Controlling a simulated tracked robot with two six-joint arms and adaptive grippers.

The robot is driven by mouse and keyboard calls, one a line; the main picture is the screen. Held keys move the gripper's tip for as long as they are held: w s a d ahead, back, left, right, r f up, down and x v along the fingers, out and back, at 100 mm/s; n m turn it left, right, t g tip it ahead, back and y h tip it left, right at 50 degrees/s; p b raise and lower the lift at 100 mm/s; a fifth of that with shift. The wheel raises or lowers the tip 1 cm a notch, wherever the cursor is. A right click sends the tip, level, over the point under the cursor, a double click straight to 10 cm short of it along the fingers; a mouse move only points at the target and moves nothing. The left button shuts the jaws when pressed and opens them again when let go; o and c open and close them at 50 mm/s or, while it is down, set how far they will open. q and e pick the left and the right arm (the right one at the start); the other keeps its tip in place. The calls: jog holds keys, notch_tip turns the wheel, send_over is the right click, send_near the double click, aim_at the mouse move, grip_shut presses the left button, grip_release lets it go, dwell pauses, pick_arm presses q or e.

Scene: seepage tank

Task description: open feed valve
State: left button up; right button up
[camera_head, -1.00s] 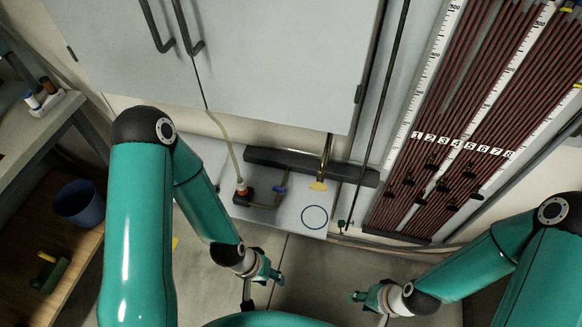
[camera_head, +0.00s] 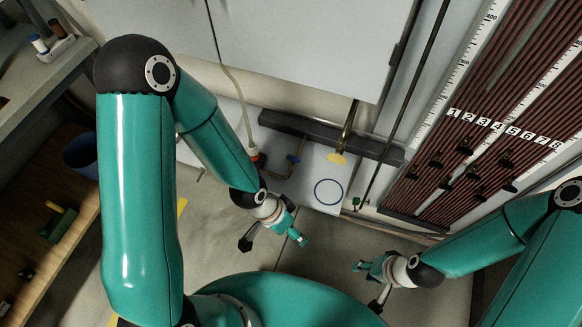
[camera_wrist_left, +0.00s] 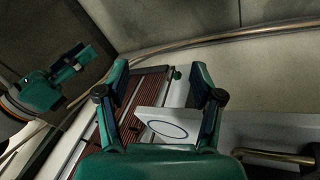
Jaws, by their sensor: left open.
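Which fitting is the feed valve I cannot tell. A small green fitting (camera_head: 357,202) is right of the blue-ringed white plate (camera_head: 343,187); a small green knob also shows in the left wrist view (camera_wrist_left: 177,74). My left gripper (camera_head: 273,243) is open and empty, in front of and below these fittings, apart from them. My right gripper (camera_head: 366,287) appears open and empty, its fingers apart.
A tube board (camera_head: 490,130) with numbered tubes stands at the right. A grey cabinet (camera_head: 300,50) overhangs the piping. A bench (camera_head: 50,95) and blue bucket (camera_head: 80,153) are at left. Floor around the grippers is clear.

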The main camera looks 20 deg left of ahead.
pick_arm(q)
jog(key=d+m+b, duration=0.2)
jog(key=m+b, duration=0.5)
jog(key=m, duration=0.2)
jog(key=m+t+y+b, duration=0.4)
jog(key=m+t+b, duration=0.9)
jog(key=m+b, duration=0.75)
send_near(293, 159)
jog(key=w+p, duration=0.1)
jog(key=w+f+m+p, duration=0.1)
jog(key=p, duration=0.1)
jog(key=shift+w, duration=0.4)
jog(key=b+x, duration=0.2)
jog(key=x, duration=0.2)
jog(key=shift+w+f, duration=0.1)
jog(key=shift+f, duration=0.15)
jog(key=shift+x, duration=0.85)
jog(key=shift+r, duration=0.15)
pick_arm(e)
notch_tip(293, 159, down, 30)
jog(key=shift+r, duration=0.25)
